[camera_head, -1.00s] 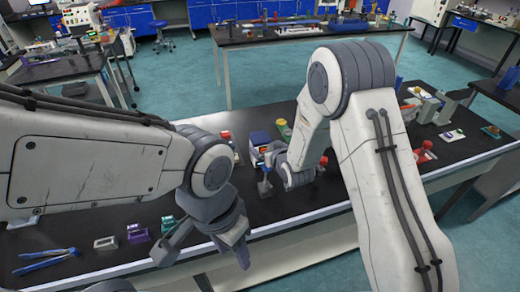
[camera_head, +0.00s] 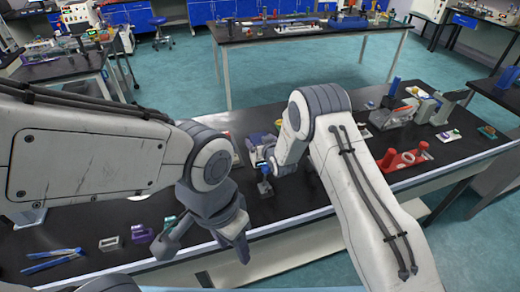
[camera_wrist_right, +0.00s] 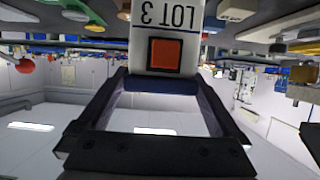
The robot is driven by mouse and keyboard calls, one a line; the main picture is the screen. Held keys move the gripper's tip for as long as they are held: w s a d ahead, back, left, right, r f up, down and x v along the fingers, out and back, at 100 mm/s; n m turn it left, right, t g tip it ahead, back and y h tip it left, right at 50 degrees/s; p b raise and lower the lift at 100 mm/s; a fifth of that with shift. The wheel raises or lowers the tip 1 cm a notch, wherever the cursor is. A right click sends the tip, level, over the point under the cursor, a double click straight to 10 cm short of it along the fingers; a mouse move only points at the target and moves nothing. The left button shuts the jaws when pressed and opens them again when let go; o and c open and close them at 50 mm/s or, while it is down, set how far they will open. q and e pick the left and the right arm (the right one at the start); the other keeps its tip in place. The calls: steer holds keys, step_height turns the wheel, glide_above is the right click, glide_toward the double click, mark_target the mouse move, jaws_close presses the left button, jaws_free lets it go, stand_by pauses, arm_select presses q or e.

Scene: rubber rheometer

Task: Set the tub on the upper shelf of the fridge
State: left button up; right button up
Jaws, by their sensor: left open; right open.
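A white container marked LOT 3 (camera_wrist_right: 166,50), with a red-orange square and a blue edge, is likely the tub. It shows upside down in the right wrist view, at the top centre, between or just beyond the fingertips of my right gripper (camera_wrist_right: 163,88). The gripper is open, and contact cannot be told. In the head view my right gripper (camera_head: 263,166) is low over the middle of the black bench, partly hidden by my arm. My left gripper (camera_head: 206,246) is open and empty at the bench's front edge. I cannot make out the fridge.
The black bench (camera_head: 75,216) carries blue tongs (camera_head: 52,264), a grey block (camera_head: 110,243) and a purple block (camera_head: 142,234) at front left. A red holder (camera_head: 405,160) and several devices stand at right. A second bench (camera_head: 300,30) is behind, across open floor.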

steer(key=shift+w+a+f, duration=0.1)
steer(key=shift+w+f, duration=0.05)
steer(key=shift+w, duration=0.15)
jaws_close()
